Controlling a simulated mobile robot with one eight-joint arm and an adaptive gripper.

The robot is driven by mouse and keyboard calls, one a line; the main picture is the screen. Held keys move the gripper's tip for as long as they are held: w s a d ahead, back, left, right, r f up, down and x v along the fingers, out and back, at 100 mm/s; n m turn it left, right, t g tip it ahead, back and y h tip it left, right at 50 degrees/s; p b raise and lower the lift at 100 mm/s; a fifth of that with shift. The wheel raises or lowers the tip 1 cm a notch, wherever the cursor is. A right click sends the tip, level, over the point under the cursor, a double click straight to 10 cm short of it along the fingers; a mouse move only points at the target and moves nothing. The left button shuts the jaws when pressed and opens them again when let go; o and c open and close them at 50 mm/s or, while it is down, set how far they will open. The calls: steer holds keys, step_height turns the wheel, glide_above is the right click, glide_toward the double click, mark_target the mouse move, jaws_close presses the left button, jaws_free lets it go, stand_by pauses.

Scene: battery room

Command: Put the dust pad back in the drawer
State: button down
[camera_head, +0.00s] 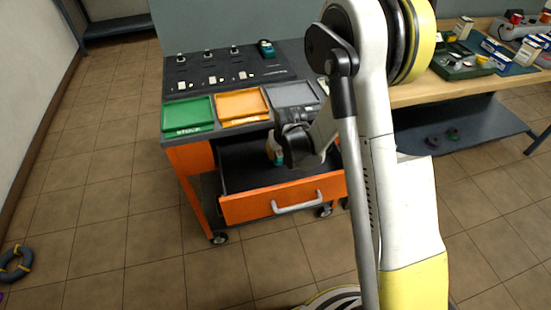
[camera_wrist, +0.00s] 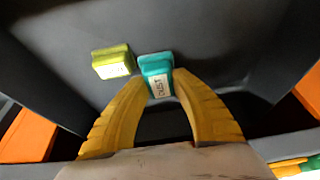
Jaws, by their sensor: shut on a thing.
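My gripper (camera_wrist: 160,88) is shut on the teal dust pad (camera_wrist: 157,66), which has a white label reading DUST, between its yellow fingertips. The drawer (camera_head: 285,198) is pulled out of the cart, with an orange front, a light handle and a dark inside. In the head view my gripper (camera_head: 276,154) is over the open drawer, and my wrist hides part of the inside. A yellow-green pad (camera_wrist: 113,62) with a white label is left of the dust pad in the wrist view. Whether the dust pad touches the drawer floor I cannot tell.
The cart top holds a green tray (camera_head: 188,114), an orange tray (camera_head: 242,106) and a grey tray (camera_head: 292,95) above the drawer. A workbench (camera_head: 420,92) with several items stands at the right. The floor (camera_head: 110,190) left of the cart is mostly clear.

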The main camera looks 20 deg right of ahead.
mark_target(276, 152)
step_height(276, 152, down, 3)
steer(key=shift+r+b, duration=0.2)
steer(key=shift+b, duration=0.1)
steer(key=w+b, duration=0.1)
steer(key=w, duration=0.1)
steer(key=w+b, duration=0.1)
steer(key=w, duration=0.1)
steer(key=shift+f, duration=0.4)
steer(key=shift+f+b, duration=0.3)
steer(key=shift+b, duration=0.05)
steer(key=shift+r, duration=0.1)
steer(key=c, duration=1.1)
jaws_free()
steer(key=shift+c, duration=0.2)
